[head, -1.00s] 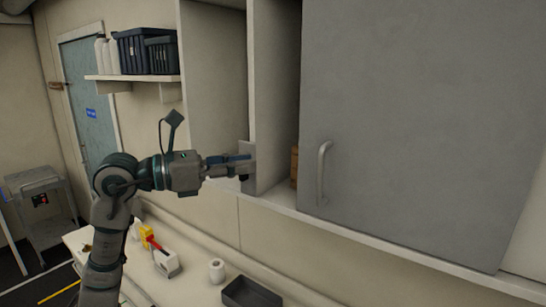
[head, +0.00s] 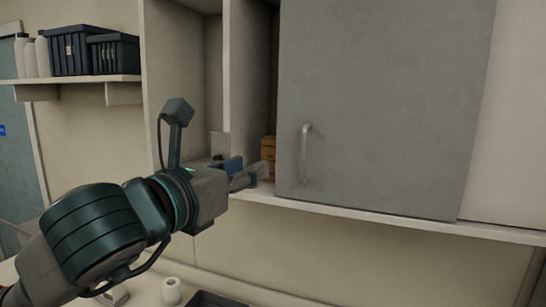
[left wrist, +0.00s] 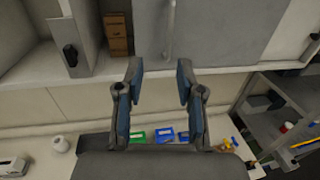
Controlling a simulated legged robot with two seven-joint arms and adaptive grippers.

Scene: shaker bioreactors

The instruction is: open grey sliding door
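The grey sliding door (head: 390,100) covers the right-middle part of the wall cabinet, with open compartments to its left. Its pale vertical bar handle (head: 305,153) is near the door's left edge. My left gripper (head: 262,172) is just left of the handle, in front of the open compartment and apart from the handle. In the left wrist view the gripper (left wrist: 160,72) is open and empty, its two blue-padded fingers spread wide. The handle (left wrist: 170,30) appears beyond the gap between the fingertips, and the door (left wrist: 230,30) also shows there. My right gripper is not in view.
Brown boxes (head: 268,150) stand in the open compartment behind my left gripper. A shelf (head: 75,79) with dark crates (head: 80,48) is at the left. Below, the counter holds a white roll (head: 172,291) and a dark tray (head: 215,300).

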